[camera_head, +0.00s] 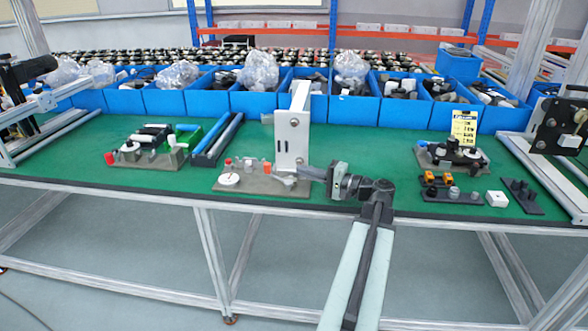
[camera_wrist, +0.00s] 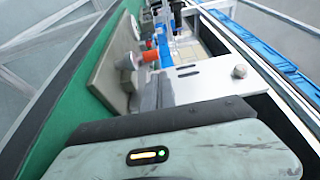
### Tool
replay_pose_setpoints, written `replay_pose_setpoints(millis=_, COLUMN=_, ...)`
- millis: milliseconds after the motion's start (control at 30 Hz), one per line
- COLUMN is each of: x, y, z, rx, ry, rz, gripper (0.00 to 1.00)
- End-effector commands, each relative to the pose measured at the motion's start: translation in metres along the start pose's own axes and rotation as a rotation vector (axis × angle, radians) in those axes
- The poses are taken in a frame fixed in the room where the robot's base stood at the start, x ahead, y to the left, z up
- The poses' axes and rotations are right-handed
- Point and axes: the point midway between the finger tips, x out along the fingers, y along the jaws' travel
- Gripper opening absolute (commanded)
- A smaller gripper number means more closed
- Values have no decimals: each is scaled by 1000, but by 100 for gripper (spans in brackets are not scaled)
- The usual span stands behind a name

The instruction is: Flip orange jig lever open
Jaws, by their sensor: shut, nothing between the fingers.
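The jig is a grey base plate (camera_head: 235,185) at the front middle of the green table, with a white round dial, red-topped pegs and a tall metal upright (camera_head: 292,135). A small orange part (camera_head: 266,168), apparently the lever, stands on the base left of the upright. In the wrist view an orange piece (camera_wrist: 151,55) shows beside a white round knob, beyond the grey finger. My gripper (camera_head: 308,173) is shut and empty, reaching in from the right close to the upright's foot. Whether it touches the jig cannot be told. The lever's lower part is hard to make out.
Blue bins (camera_head: 255,103) with bagged parts line the table's back. Another jig (camera_head: 140,152) and a blue-black rail tray stand left. On the right are a jig (camera_head: 452,158) with a yellow sign, a dark block with orange parts and a white cube (camera_head: 497,199). Green table between is clear.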

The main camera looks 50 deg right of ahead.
Motion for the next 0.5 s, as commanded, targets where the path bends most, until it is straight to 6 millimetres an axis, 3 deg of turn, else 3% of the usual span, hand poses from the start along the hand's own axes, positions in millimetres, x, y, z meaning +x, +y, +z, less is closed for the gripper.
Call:
replay_pose_setpoints(millis=300, x=64, y=0, z=2, rx=0, ry=-5, rz=0, gripper=0)
replay_pose_setpoints(millis=500, x=84, y=0, z=2, rx=0, ry=-5, rz=0, gripper=0)
